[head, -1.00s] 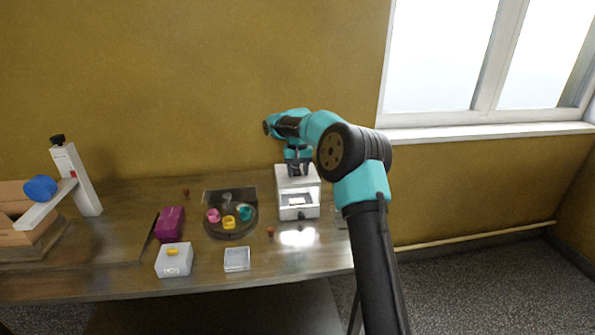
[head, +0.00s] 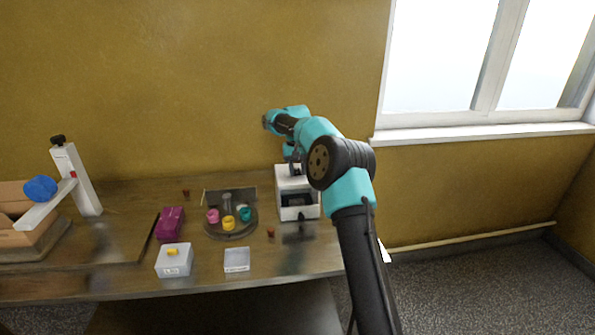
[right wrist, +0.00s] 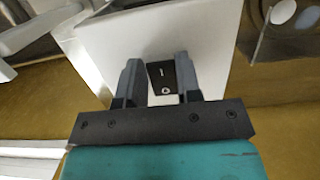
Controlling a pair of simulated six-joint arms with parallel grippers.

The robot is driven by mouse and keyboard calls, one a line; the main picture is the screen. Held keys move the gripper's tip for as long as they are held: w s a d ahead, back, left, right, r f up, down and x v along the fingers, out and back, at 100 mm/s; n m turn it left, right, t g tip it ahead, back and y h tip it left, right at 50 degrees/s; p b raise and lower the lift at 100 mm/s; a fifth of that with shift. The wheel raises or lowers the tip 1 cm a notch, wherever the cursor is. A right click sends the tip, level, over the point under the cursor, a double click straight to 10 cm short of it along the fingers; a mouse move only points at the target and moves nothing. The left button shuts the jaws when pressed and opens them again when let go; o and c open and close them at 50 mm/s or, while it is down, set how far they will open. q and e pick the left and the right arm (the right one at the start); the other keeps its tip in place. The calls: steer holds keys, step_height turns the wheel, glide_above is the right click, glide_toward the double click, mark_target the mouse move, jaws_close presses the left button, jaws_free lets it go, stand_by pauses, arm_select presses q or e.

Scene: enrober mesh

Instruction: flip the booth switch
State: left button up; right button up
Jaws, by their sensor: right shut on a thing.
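The booth is a white box (head: 297,184) with a dark front opening, standing at the right end of the table. In the right wrist view its white top (right wrist: 205,25) fills the upper middle. The booth switch (right wrist: 161,76) is a small black plate with a white line mark, on that top. My right gripper (right wrist: 157,63) is shut on the switch, with one finger on each side of it. In the head view the right gripper (head: 292,167) is at the booth's top, partly hidden by my arm. My left gripper is not in view.
A dark round tray (head: 230,235) with pink, yellow and teal pieces is left of the booth. A white box (head: 174,263), a clear box (head: 237,265) and a purple box (head: 170,224) stand nearby. A white stand (head: 78,180) with a blue piece is far left.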

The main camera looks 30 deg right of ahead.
steer(key=shift+w+d+r+g+y, duration=0.15)
steer(key=shift+g+y, duration=0.15)
steer(key=shift+g, duration=0.2)
steer(key=o, duration=0.9)
